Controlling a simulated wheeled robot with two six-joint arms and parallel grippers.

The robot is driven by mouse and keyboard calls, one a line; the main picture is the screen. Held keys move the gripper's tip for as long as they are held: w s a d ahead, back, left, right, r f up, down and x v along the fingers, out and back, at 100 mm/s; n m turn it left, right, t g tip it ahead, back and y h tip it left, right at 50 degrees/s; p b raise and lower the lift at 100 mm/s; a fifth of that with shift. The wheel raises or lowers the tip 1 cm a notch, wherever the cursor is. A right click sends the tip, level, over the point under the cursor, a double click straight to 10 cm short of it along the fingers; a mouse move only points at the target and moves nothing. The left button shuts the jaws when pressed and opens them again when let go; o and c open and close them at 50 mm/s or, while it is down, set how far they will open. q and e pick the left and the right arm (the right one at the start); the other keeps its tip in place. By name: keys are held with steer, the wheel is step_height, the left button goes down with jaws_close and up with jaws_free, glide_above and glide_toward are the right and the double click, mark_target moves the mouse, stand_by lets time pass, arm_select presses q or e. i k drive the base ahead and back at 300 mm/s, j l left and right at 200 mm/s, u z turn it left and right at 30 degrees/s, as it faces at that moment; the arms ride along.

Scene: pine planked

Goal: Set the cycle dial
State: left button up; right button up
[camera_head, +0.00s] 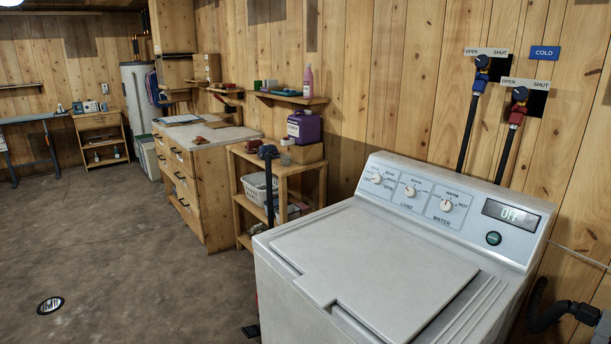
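The white washing machine (375,270) stands at the front right with its lid shut. Its sloped back panel carries three round white dials in a row. The leftmost dial (377,179) seems to be the cycle dial, but the small print below it is hard to read. The middle dial (409,191) is marked LOAD and the right dial (446,205) WATER. The exact pointer settings are too small to tell. A display (511,215) reads OFF, with a dark green-ringed button (493,238) below it. Neither of my grippers shows in the head view.
A blue valve (481,75) and a red valve (518,105) are on the wall behind the washer. A wooden shelf unit (283,170) with a purple jug (303,127) stands left of it.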

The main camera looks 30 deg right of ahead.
mark_target(377, 178)
steer(key=i+j+u, duration=0.1)
steer(key=i, duration=0.7)
steer(key=i+j+u, duration=0.1)
steer(key=i+j, duration=0.15)
steer(key=i, duration=0.6)
steer(key=i+j+z, duration=0.1)
steer(key=i+z, duration=0.4)
steer(key=i+j+z, duration=0.3)
steer(key=i+z, duration=0.15)
steer(key=i+j+z, duration=0.5)
steer(key=k+l, duration=0.05)
steer(key=l, duration=0.05)
